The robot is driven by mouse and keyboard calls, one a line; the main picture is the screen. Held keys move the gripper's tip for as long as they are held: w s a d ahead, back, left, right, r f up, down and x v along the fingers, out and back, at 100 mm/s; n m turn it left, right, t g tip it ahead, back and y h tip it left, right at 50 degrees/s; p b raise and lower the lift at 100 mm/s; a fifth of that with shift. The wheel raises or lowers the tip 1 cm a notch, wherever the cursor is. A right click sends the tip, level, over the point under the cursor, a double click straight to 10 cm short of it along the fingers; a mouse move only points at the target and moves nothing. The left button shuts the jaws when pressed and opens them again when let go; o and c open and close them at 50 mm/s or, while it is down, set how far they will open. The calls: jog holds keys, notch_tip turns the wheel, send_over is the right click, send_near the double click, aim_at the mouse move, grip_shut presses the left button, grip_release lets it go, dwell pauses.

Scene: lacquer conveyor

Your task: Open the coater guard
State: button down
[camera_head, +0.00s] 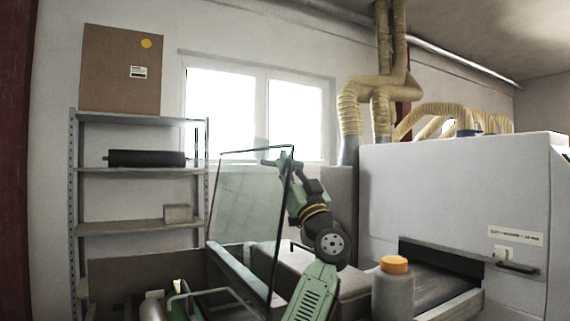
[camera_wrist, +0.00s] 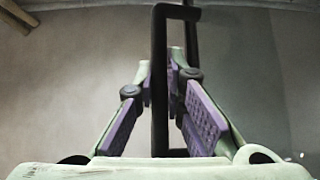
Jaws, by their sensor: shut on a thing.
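The coater guard (camera_head: 240,200) is a clear panel in a thin dark frame. It stands raised and somewhat tilted above the coater, left of centre in the head view. My gripper (camera_head: 272,162) is at the guard's upper right edge, with my arm reaching up from below right. In the wrist view, a black loop-shaped handle (camera_wrist: 160,90) runs between the two purple-padded fingers of my gripper (camera_wrist: 172,80). The fingers are shut on this handle. The exact contact is partly hidden by the fingers and too small to tell in the head view.
A large white machine (camera_head: 450,195) with a conveyor opening (camera_head: 440,258) stands at the right. A white container with an orange lid (camera_head: 394,265) stands before it. Yellow ducts (camera_head: 379,95) hang above.

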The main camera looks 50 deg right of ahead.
jog(key=shift+s+d+f+m+h, duration=0.3)
jog(key=shift+d+h, duration=0.1)
jog(key=shift+d, duration=0.2)
jog(key=c, duration=1.9)
grip_release()
jog(key=shift+d+f, duration=0.1)
jog(key=shift+d, duration=0.1)
jog(key=shift+a, duration=0.1)
